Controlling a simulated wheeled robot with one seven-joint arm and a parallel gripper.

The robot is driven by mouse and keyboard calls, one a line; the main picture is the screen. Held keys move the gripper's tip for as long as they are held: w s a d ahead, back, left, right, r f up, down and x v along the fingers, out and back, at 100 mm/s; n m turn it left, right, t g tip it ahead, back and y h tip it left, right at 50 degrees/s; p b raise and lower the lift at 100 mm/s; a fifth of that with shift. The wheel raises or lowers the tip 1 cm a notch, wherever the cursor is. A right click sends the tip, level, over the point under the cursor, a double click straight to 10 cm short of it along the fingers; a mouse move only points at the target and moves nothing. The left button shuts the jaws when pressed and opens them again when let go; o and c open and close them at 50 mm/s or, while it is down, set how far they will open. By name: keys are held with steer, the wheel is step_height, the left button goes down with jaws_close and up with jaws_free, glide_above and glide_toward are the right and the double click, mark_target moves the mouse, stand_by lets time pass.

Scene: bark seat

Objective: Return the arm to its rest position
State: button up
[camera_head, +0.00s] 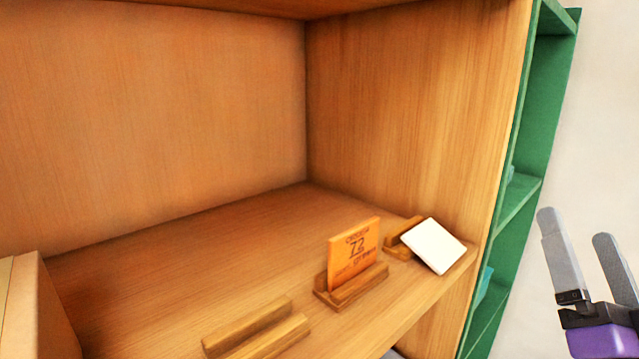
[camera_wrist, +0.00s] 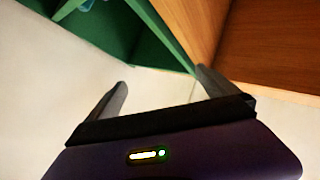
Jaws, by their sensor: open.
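My gripper (camera_head: 578,228) is at the lower right in the head view, outside the shelf and to the right of it. Its two grey fingers point up and stand apart, with nothing between them. In the wrist view my gripper (camera_wrist: 160,88) also shows with its fingers spread and empty. The rest of the arm is out of view.
The wooden shelf (camera_head: 180,240) holds an orange card (camera_head: 353,252) upright in a wooden stand, a tilted white card (camera_head: 434,246) by another stand, and an empty stand (camera_head: 257,332). A box (camera_head: 35,310) stands at left. A green shelf (camera_head: 519,194) is behind my gripper.

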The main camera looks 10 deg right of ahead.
steer(key=s+a+f+n+g+y, duration=0.1)
steer(key=s+a+f+n+g, duration=0.1)
steer(key=s+a+f, duration=0.2)
steer(key=s+a+f+n+g+y, duration=0.1)
steer(key=s+a+f+g, duration=0.1)
steer(key=s+f, duration=0.6)
steer(key=s+a+f+n+g, duration=0.1)
steer(key=s+a+f, duration=0.4)
steer(key=f, duration=0.9)
steer(key=shift+s+a+n+g+y, duration=0.4)
steer(key=shift+s+n, duration=0.4)
steer(key=shift+s, duration=0.25)
steer(key=shift+o, duration=0.2)
steer(key=s+a+f+n+g+y, duration=0.2)
steer(key=s+f, duration=0.4)
steer(key=s, duration=0.3)
steer(key=shift+s+a+f+n+g+y, duration=0.3)
steer(key=shift+s+a+n+g+y, duration=0.1)
steer(key=shift+a+g+y, duration=0.25)
steer(key=shift+w, duration=0.1)
